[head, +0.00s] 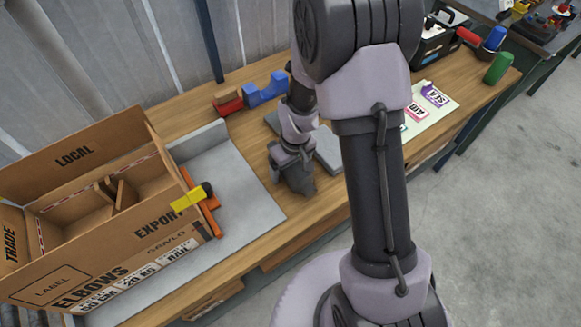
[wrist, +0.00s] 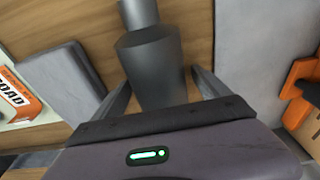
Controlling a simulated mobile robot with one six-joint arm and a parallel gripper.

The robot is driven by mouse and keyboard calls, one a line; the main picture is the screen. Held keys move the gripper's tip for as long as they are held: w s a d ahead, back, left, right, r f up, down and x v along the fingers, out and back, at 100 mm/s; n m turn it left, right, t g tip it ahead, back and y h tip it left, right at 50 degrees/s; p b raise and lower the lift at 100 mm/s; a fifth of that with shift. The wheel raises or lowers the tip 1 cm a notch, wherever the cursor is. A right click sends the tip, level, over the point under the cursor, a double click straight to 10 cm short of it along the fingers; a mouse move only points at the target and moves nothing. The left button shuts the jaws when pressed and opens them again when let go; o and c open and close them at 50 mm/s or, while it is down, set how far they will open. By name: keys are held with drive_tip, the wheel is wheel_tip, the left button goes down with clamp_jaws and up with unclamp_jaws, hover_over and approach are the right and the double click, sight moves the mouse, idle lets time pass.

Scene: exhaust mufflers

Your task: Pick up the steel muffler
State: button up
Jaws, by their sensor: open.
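The steel muffler (wrist: 150,58) is a dark grey cylinder with a narrower neck at the top of the wrist view. It lies on the wooden bench top. My gripper (wrist: 161,78) is open, with one finger on each side of the muffler's wide body. The near end of the muffler reaches back towards the gripper's palm. I cannot tell whether the fingers touch it. In the head view my gripper (head: 296,180) points down over the bench, and I cannot make out the muffler there.
A grey slab (head: 328,150) lies beside my gripper. Blue (head: 265,90) and red (head: 228,106) blocks stand behind. Bare wood lies along the front edge.

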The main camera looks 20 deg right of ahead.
clamp_jaws()
idle(0.3)
drive_tip(key=shift+r, duration=0.1)
